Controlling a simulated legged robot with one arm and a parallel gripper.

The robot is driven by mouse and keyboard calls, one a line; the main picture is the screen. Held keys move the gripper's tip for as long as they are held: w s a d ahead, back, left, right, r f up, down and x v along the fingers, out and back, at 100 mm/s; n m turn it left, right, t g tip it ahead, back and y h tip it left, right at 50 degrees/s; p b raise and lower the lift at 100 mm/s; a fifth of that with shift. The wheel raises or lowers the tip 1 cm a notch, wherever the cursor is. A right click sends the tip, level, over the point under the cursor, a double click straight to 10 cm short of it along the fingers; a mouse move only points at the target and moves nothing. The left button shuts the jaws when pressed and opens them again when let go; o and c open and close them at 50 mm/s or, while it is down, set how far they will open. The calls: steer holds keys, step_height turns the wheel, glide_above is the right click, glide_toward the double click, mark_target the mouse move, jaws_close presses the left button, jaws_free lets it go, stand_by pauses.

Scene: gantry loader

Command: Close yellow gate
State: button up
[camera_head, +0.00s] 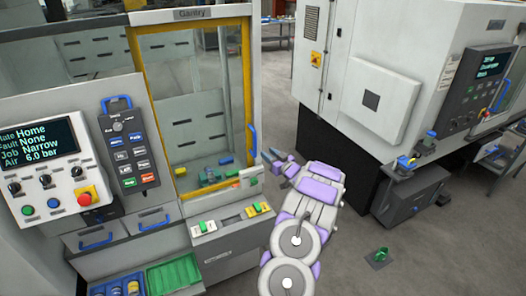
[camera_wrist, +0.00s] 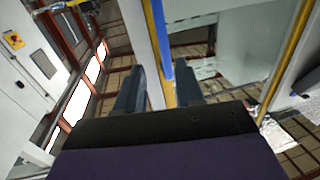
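The yellow gate (camera_head: 248,95) is a yellow-framed clear panel on the front of the Gantry cabinet. A blue upright handle (camera_head: 252,140) sits on its right post. I cannot tell how far the gate stands open. My gripper (camera_head: 275,158) is just right of and below this handle. In the wrist view my gripper (camera_wrist: 158,88) is open, its two dark fingers apart. The blue handle (camera_wrist: 160,40) and a yellow post run lengthwise ahead, in line with the gap between the fingers. No contact is visible. A second yellow post (camera_wrist: 285,55) is at the right.
A control panel (camera_head: 45,160) and a grey pendant (camera_head: 130,150) are on the left. Coloured parts (camera_head: 215,172) lie behind the gate. A green tray (camera_head: 175,277) is below. Another white machine (camera_head: 395,85) stands right. A green object (camera_head: 380,254) is on the open floor.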

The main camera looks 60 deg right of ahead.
steer(key=v, duration=0.7)
steer(key=shift+s+b, duration=0.15)
steer(key=shift+b, duration=0.15)
steer(key=shift+a, duration=0.1)
